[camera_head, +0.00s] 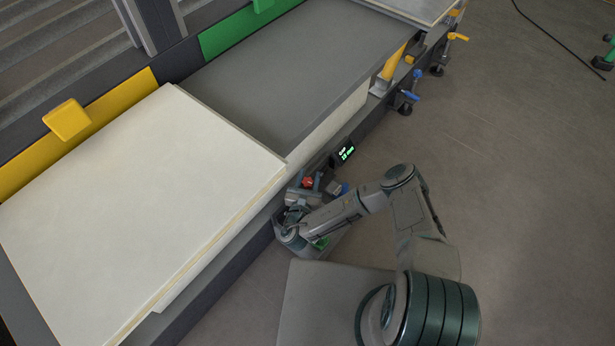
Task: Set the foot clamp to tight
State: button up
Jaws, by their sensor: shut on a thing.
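The foot clamp (307,183) appears to be the small grey unit with a red knob at the frame's lower edge, by the near corner of the cream panel. My gripper (296,206) is at this unit, just below the red knob, and is shut on part of it. My own wrist and forearm hide much of the contact, so the exact part held and the clamp's setting cannot be made out. A small dark display (343,154) with green text, too small to read surely, stands just above right of the clamp.
The cream panel (130,215) and a grey panel (285,70) lie on the frame. A yellow block (67,119) sits on the yellow rail. Blue-handled (410,96) and yellow-handled (457,37) fittings line the frame's far right edge. The floor at right is mostly clear.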

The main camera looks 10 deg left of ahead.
jog(key=shift+d+m+h, duration=0.1)
jog(key=shift+m+h, duration=0.2)
jog(key=shift+h, duration=0.2)
jog(key=o, duration=1)
jog(key=shift+c, duration=0.2)
